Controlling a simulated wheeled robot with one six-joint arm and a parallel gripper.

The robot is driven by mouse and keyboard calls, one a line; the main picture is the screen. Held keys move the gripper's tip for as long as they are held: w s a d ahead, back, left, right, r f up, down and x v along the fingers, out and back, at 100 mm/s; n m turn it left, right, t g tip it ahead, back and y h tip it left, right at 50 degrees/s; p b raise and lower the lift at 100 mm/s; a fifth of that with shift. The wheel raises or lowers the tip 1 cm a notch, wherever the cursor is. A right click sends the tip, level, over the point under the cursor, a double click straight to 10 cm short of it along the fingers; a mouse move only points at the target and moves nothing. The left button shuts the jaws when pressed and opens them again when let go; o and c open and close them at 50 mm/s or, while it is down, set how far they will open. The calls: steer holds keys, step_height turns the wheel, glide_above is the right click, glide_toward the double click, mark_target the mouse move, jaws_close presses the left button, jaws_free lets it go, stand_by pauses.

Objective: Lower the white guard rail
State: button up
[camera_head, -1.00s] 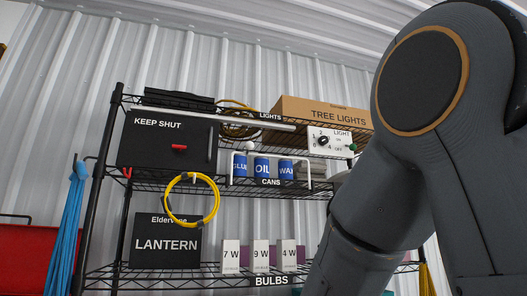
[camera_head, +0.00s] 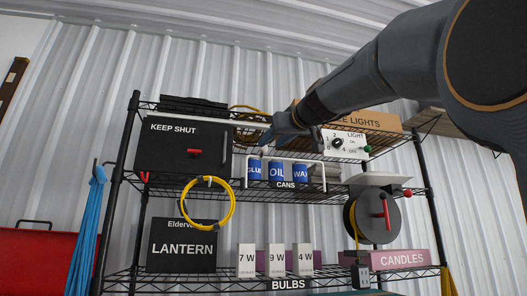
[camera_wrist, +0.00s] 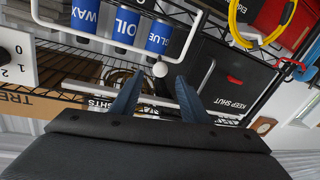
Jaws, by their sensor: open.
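The white guard rail (camera_head: 286,159) is a thin bent bar standing across the front of the blue cans on the CANS shelf. In the wrist view the rail (camera_wrist: 118,48) runs around the cans, and a white ball knob (camera_wrist: 160,69) shows at its near corner. Nothing is held.
A black KEEP SHUT box (camera_head: 170,150) with a red handle is left of the cans. A yellow cable loop (camera_head: 232,207) hangs lower left. A reel (camera_head: 373,219) sits lower right.

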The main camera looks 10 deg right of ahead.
mark_target(266, 148)
steer(key=w+p, duration=0.1)
steer(key=w, duration=0.2)
steer(key=w+a+p, duration=0.1)
steer(key=w+p, duration=0.1)
steer(key=w, duration=0.2)
steer(key=shift+w+a+f, duration=0.1)
steer(key=shift+a, duration=0.1)
jaws_close()
